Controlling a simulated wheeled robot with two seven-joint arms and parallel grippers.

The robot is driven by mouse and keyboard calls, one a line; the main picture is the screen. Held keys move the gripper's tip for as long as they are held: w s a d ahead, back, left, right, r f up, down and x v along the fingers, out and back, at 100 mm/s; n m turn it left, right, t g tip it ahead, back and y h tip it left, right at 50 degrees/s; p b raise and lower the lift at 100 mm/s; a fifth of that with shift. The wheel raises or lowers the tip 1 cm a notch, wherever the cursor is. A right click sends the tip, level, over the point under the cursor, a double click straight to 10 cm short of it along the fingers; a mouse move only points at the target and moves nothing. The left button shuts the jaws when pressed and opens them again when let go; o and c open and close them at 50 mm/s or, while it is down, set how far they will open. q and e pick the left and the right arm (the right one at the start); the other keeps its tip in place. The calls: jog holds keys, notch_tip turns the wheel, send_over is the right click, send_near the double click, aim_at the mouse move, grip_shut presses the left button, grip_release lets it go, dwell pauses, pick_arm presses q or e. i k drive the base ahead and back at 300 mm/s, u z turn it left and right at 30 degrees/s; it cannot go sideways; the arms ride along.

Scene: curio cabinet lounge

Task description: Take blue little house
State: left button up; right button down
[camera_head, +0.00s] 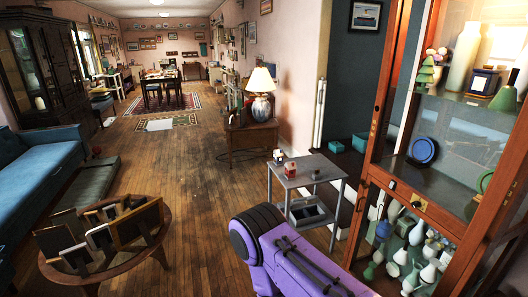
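A purple arm link of mine reaches in at the bottom centre, nearer than the cart. Neither gripper shows in the head view.
A wooden glass cabinet (430,205) with vases and plates stands close at right. A round table (130,262) with frames is at lower left. Open wooden floor (185,190) lies between.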

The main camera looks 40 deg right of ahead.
aim_at(279, 154)
jog(key=i, duration=1.35)
jog(key=z, duration=2.4)
jog(key=i, duration=1.15)
